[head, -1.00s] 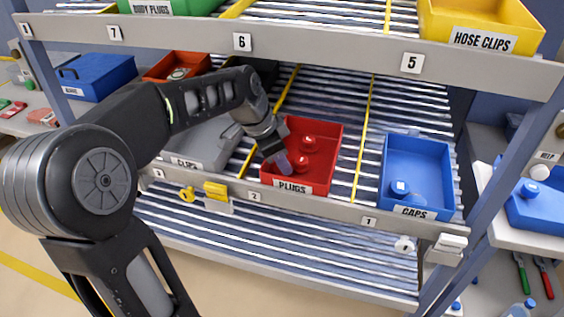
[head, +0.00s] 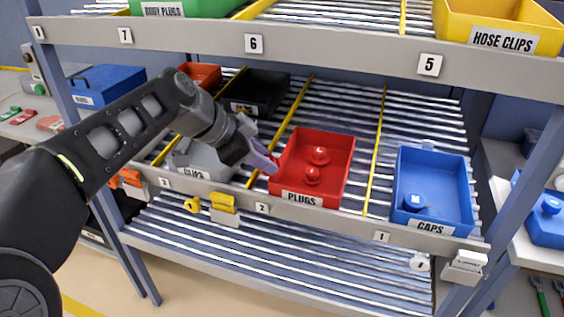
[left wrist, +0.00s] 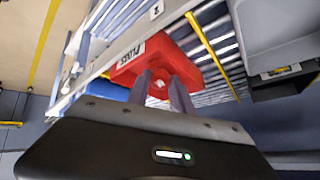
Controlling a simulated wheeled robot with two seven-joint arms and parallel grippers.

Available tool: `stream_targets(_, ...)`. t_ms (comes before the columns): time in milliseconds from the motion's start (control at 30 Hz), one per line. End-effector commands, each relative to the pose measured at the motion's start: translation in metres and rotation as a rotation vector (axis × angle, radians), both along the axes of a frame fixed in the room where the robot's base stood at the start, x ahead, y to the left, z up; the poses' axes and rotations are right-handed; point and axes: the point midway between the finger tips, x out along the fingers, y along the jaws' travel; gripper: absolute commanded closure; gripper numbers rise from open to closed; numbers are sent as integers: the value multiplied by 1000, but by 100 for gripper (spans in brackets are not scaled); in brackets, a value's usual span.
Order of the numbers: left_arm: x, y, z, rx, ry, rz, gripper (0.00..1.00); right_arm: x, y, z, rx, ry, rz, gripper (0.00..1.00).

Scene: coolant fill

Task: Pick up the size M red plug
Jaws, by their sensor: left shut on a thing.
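The red bin labelled PLUGS (head: 335,191) sits on the roller shelf. Two red plugs, a far one (head: 319,155) and a near one (head: 312,175), stand in it; I cannot read their sizes. My left gripper (head: 270,163) is at the bin's left wall in the head view. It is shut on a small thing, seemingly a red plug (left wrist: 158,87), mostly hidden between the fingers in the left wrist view. The bin (left wrist: 128,68) lies beyond the fingertips there. My right gripper is not in view.
A blue CAPS bin (head: 436,208) stands to the right and a grey CLIPS bin (head: 203,160) to the left. The shelf's front rail (head: 330,219) runs below the bins. The upper rail (head: 340,54) crosses above them.

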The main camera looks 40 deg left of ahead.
Motion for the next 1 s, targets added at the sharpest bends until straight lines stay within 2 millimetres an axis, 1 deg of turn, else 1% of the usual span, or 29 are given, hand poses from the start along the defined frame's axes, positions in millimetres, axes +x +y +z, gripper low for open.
stream_targets(33, -16, 4, -2, 1, -7, 1, 100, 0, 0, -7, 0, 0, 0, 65)
stream_targets(167, -59, 15, -2, 1, -7, 1, 100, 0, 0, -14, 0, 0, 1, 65)
stream_targets(200, -73, 19, -2, 1, -7, 2, 100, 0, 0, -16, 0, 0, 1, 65)
stream_targets(333, -115, 30, -1, 1, -7, 1, 100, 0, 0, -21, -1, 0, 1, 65)
stream_targets(367, -122, 32, 3, 7, 15, -1, 100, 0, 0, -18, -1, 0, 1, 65)
stream_targets(400, -131, 35, 11, 27, 88, -1, 100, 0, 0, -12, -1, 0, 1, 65)
stream_targets(467, -144, 38, 16, 49, 171, -2, 100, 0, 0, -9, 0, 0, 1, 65)
stream_targets(500, -151, 39, 20, 56, 213, -1, 100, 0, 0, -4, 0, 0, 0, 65)
stream_targets(533, -153, 40, 23, 57, 224, -1, 100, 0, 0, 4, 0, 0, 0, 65)
stream_targets(567, -155, 40, 23, 59, 236, -1, 100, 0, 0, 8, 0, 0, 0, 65)
stream_targets(700, -161, 42, 22, 71, 276, -1, 100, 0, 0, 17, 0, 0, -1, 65)
stream_targets(1000, -164, 42, 19, 76, 293, -1, 100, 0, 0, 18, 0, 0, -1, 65)
